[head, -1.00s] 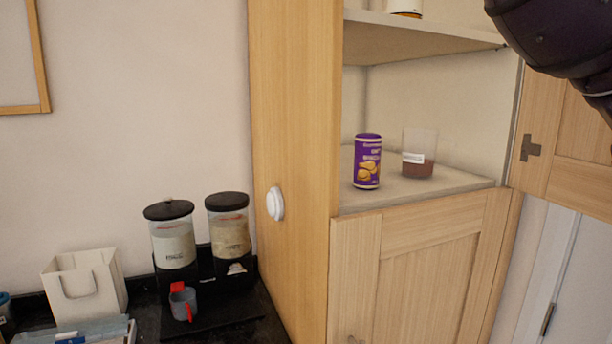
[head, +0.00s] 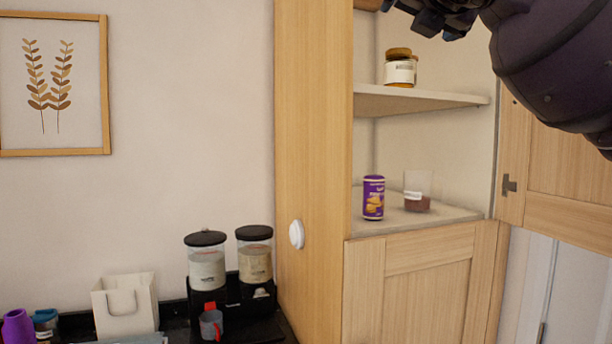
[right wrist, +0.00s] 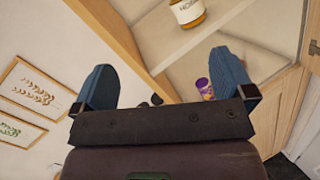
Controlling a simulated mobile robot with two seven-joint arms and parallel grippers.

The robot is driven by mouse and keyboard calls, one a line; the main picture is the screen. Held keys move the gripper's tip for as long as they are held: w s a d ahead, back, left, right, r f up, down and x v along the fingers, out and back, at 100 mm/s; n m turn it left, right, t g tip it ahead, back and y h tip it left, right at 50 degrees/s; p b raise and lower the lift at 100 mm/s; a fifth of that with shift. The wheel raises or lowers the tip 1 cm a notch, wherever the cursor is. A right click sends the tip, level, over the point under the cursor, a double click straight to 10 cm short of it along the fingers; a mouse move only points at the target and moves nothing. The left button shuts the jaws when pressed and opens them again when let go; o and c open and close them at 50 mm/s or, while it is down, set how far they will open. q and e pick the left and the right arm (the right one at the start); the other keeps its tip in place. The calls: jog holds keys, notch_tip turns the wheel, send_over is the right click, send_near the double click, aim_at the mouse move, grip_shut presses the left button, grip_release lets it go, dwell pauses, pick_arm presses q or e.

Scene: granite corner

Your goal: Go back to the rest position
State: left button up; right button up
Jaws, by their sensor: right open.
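My right gripper (right wrist: 165,85) is open in the right wrist view, with its two blue fingers spread wide and nothing between them. It faces the open cupboard shelves. In the head view my right arm comes in at the top right, and part of the dark gripper (head: 445,15) shows at the top edge, in front of the cupboard. My left gripper is not in either view.
The open cupboard (head: 312,120) holds a jar (head: 400,70) on its upper shelf. A purple can (head: 373,198) and a clear container (head: 417,190) stand on the lower shelf. The cupboard door (head: 560,165) is open at right. Dispensers (head: 206,265) and a white bag (head: 124,308) stand at lower left.

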jog(key=s+a+r+m+t+y, duration=0.2)
jog(key=s+a+r+m+y, duration=0.1)
jog(key=r, duration=0.1)
jog(key=w+a+f+m+y, duration=0.3)
jog(key=f+y, duration=0.1)
jog(key=y, duration=0.1)
jog(key=w+f+m+g+y, duration=0.1)
jog(key=w+f+m, duration=0.3)
jog(key=f, duration=0.8)
jog(key=w+f+m+y, duration=0.1)
jog(key=w+f+m, duration=0.25)
jog(key=f, duration=0.75)
jog(key=s+d+f+m+g+h, duration=0.1)
jog(key=s+d+f+m, duration=0.2)
jog(key=f, duration=0.9)
jog(key=s+d+f+m+h, duration=0.1)
jog(key=d+f+m+h, duration=0.2)
jog(key=f, duration=0.9)
jog(key=s+d+f+m+g, duration=0.1)
jog(key=s+d+f+m, duration=0.3)
jog(key=f, duration=0.9)
jog(key=s+d+f+m+g+h, duration=0.2)
jog(key=s+d+f+m+g, duration=0.1)
jog(key=s+f, duration=0.9)
jog(key=s+d+f+m+g+h, duration=0.3)
jog(key=s+f, duration=1)
jog(key=f, duration=0.3)
jog(key=shift+s+d+f+h, duration=0.15)
jog(key=shift+s+f+h, duration=0.05)
jog(key=shift+s+h, duration=0.1)
